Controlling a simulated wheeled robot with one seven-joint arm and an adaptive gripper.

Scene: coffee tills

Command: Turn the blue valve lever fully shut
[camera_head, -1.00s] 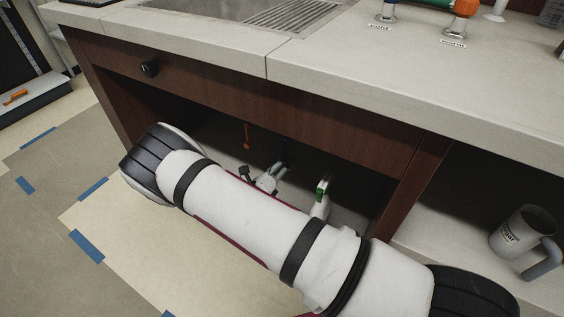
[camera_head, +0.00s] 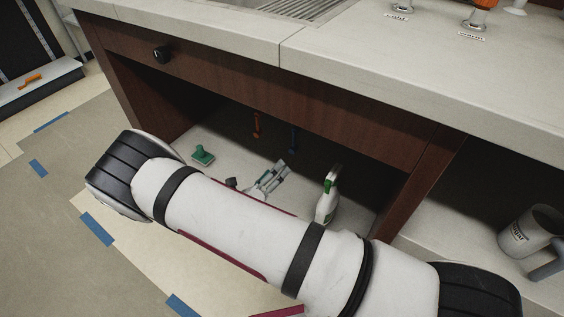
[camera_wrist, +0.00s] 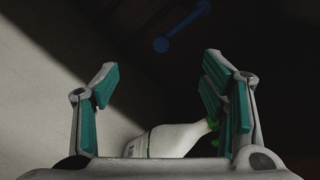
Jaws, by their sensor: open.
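The blue valve lever (camera_head: 293,140) hangs under the counter at the back of the dark open cabinet, right of a red lever. In the wrist view the blue lever (camera_wrist: 181,28) lies ahead of my gripper, beyond the fingertips and a little right of centre. My gripper (camera_head: 276,172) is inside the cabinet opening, below and left of the blue lever in the head view, and apart from it. In the wrist view its teal-padded fingers (camera_wrist: 158,75) are spread wide with nothing between the tips. The lever's upper mounting is dark and hard to make out.
A red lever (camera_head: 256,125) hangs to the left. A white and green spray bottle (camera_head: 327,200) stands right of my gripper. A green brush-like thing (camera_head: 202,155) lies on the cabinet floor. The counter (camera_head: 400,75) overhangs the opening; a mug (camera_head: 528,235) stands on the right shelf.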

